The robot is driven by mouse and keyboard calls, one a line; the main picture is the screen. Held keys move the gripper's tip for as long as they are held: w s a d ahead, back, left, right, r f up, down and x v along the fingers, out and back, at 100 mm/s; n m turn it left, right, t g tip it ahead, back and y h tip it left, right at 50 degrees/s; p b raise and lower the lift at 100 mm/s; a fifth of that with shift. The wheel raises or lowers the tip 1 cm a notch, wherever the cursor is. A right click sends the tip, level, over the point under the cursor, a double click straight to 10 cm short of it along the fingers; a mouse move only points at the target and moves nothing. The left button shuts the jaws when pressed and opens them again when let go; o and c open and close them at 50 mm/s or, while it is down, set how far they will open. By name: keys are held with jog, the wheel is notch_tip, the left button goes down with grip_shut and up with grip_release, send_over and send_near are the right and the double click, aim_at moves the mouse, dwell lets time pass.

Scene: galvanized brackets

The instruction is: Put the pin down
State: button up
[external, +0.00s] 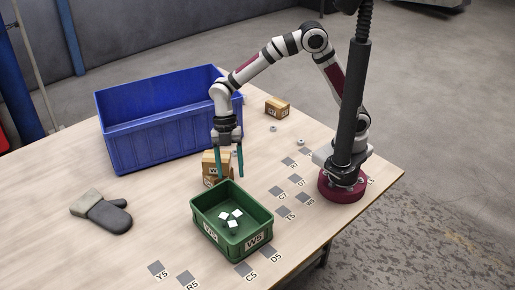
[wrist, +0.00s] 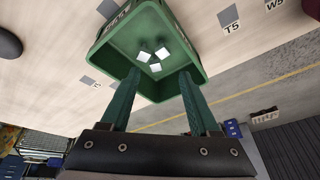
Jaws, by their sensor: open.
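My gripper (external: 229,170) is open, its two teal fingers pointing down near the back edge of the green bin (external: 202,225). In the wrist view my gripper (wrist: 159,76) has nothing between its fingers, and the green bin (wrist: 101,61) lies beyond the fingertips. Inside the bin are three small pieces with white square faces and dark parts (external: 235,214), close together on its floor; they also show in the wrist view (wrist: 155,67). I cannot tell whether one of them is the pin. No pin is clearly seen elsewhere.
A large blue crate (external: 150,150) stands behind left. Cardboard boxes (external: 211,160) stand close behind the green bin; another box (external: 277,106) is farther back. A grey glove (external: 103,212) lies left. Small metal rings (external: 273,128) and grey labelled squares (external: 282,207) lie on the table (external: 60,245).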

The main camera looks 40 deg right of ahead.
jog(key=w+d+r+m+t, duration=0.1)
jog(key=w+d+r+m, duration=0.15)
jog(key=d+m, duration=0.6)
jog(key=w+d+r+m+t, duration=0.15)
jog(key=d+r+m, duration=0.25)
jog(key=d+m, duration=0.4)
jog(key=s+d+m, duration=0.3)
jog(key=d+m, duration=0.5)
jog(key=s+d+m, duration=0.4)
jog(key=d+m, duration=0.3)
jog(key=m, duration=0.1)
jog(key=shift+s+d+f+t, duration=0.15)
jog(key=shift+d+f+t, duration=0.2)
jog(key=shift+f+t, duration=0.1)
jog(key=shift+m, duration=0.25)
